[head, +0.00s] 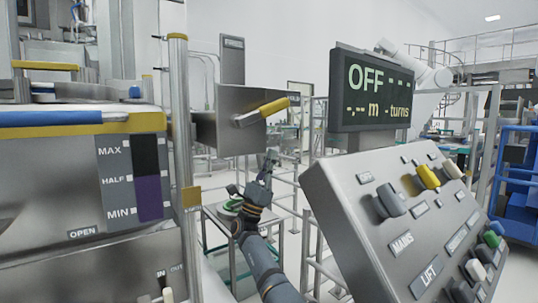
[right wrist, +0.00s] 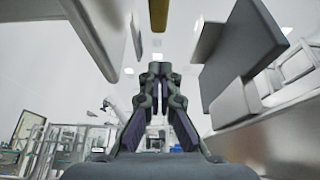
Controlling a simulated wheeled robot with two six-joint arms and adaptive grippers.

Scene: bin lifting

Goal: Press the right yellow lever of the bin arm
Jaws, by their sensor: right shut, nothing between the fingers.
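The yellow-handled lever (head: 264,110) sticks out to the right from the face of the grey metal bin arm box (head: 222,128) in the head view. My right gripper (head: 271,157) points up, a little below and right of the lever, with a visible gap between them. Its fingers are shut and empty. In the right wrist view the gripper (right wrist: 160,70) shows in the middle, and a yellow bar (right wrist: 158,14), probably the lever's handle, is above the fingertips at the top edge. My left gripper is out of view.
A tilted console (head: 340,205) with several levers and knobs stands at the right, below a dark display (head: 372,92) reading OFF. A metal post (head: 182,130) and the bin (head: 60,180) with a MAX/HALF/MIN gauge stand at the left. Railings stand behind my right arm.

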